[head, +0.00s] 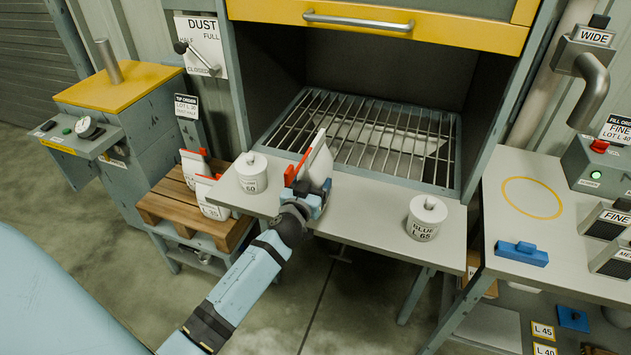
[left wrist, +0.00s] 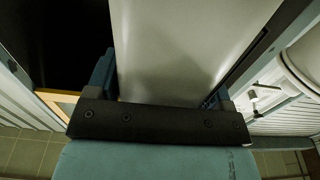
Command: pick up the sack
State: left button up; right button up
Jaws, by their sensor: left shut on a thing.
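A white sack (head: 319,166) with a red edge stands upright at the front of the grey shelf (head: 365,229), before the grated opening. My left gripper (head: 312,193) is shut on this sack from the front, low down on it. In the left wrist view the sack (left wrist: 185,50) fills the middle as a pale face between the two blue fingers. I cannot tell whether the sack touches the shelf. Two more white sacks with red tops, a front one marked L 35 (head: 211,197) and one behind (head: 192,167), stand on a wooden pallet (head: 165,208). My right gripper is out of view.
A white lidded container marked 60 (head: 251,176) stands close left of my gripper. Another marked GLUE L 65 (head: 425,221) stands to the right. The metal grate (head: 365,135) lies behind under a yellow-edged hood (head: 400,28). A side table (head: 530,180) has a clear yellow ring.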

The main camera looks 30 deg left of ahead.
pick_arm(q)
jog(key=shift+r, duration=0.1)
jog(key=shift+r, duration=0.5)
notch_tip(320, 180, up, 19)
jog(key=shift+p, duration=0.8)
